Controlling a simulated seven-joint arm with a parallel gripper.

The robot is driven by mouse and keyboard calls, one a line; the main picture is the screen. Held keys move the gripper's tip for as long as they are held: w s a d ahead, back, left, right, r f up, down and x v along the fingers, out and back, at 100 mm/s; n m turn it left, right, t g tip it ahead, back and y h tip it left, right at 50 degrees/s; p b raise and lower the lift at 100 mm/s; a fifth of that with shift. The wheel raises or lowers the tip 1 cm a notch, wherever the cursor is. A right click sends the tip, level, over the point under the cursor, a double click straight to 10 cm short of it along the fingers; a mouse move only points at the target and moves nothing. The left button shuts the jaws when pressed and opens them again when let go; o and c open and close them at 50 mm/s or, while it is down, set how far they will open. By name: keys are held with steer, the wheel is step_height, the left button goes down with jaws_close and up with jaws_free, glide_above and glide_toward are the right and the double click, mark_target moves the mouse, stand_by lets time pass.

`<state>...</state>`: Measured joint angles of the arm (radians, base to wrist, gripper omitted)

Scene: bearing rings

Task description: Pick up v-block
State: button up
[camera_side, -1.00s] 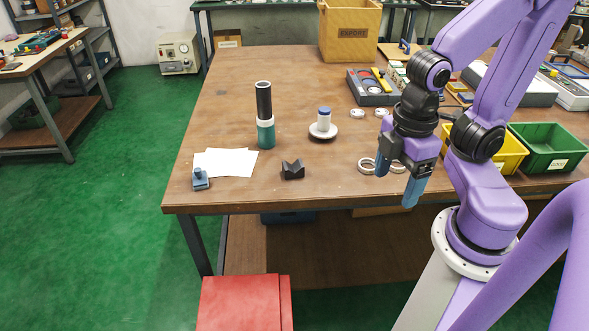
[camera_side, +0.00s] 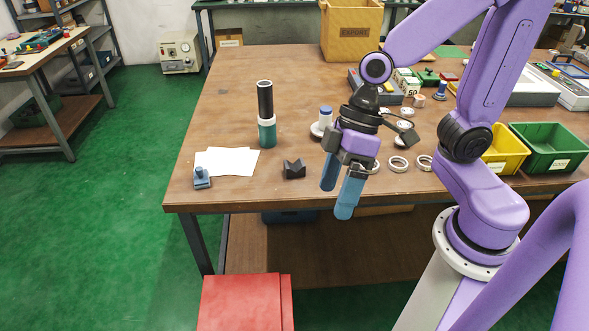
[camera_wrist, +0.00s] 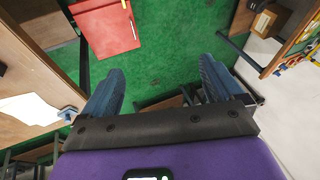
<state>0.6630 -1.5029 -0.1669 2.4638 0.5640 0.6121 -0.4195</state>
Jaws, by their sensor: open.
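The v-block (camera_side: 294,169) is a small dark block with a V notch in its top. It sits upright near the front edge of the wooden table in the side view. My gripper (camera_side: 337,200) is open and empty, its blue fingers pointing down to the right of the v-block and apart from it. In the wrist view my gripper (camera_wrist: 160,88) shows two blue fingers spread wide with nothing between them. I cannot make out the v-block in the wrist view.
White papers (camera_side: 228,162) and a small blue tool (camera_side: 201,178) lie left of the v-block. A dark and green cylinder (camera_side: 266,115) stands behind it. Several pale rings (camera_side: 398,164) lie to the right. A red cabinet (camera_side: 240,303) is below the front edge.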

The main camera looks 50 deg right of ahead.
steer(key=w+a+m+t+y, duration=0.25)
steer(key=w+m+t, duration=0.2)
steer(key=w, duration=0.85)
steer(key=m+h, duration=1)
steer(key=m, duration=0.2)
glide_above(294, 167)
steer(key=s+a, duration=0.4)
steer(key=s, duration=0.2)
step_height(294, 167, down, 8)
steer(key=shift+g, duration=0.25)
steer(key=shift+x, duration=8.6)
steer(key=shift+w+r, duration=0.1)
steer(key=shift+w, duration=0.05)
